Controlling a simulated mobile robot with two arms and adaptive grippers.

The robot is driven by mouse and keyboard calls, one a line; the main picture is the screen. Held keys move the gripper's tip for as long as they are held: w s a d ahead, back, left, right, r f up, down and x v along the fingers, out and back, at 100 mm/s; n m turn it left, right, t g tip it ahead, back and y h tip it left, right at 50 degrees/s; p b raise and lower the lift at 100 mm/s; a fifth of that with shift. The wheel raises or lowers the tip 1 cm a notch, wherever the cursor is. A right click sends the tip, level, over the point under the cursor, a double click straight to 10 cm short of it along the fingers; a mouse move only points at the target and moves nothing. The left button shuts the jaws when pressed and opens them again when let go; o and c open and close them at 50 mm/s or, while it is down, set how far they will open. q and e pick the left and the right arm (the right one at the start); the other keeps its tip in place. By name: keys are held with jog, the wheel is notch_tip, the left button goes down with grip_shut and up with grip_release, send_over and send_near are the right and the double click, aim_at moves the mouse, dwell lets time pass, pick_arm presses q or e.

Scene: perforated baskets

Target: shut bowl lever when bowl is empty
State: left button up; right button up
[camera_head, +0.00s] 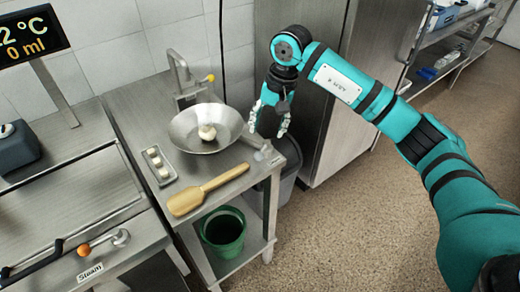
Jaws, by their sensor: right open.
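A wide metal bowl (180,128) sits on the steel table beneath a tap. A pale rounded lump (207,132) lies in it; I cannot tell whether there is liquid. The tap (181,78) carries a small yellow knob (211,77). A small grey fitting (262,154) is at the table's right edge, but I cannot tell whether it is the bowl lever. My right gripper (268,130) is open and empty, pointing down just right of the bowl's rim. My left gripper is out of view.
A small tray (152,153) with pale pieces and a wooden spatula (205,190) lie on the table. A green bucket (223,232) stands on the lower shelf. An orange-knobbed Steam lever (83,250) is at lower left. A display (28,35) reads 0 ml. A cabinet (335,120) stands behind my right arm.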

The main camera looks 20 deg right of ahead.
aim_at(260, 152)
jog(key=f, duration=0.3)
jog(key=a+f+p, duration=0.1)
jog(key=f, duration=0.3)
jog(key=w+f+p, duration=0.1)
jog(key=f, duration=0.2)
jog(key=shift+a+f, duration=0.3)
jog(key=shift+a, duration=0.1)
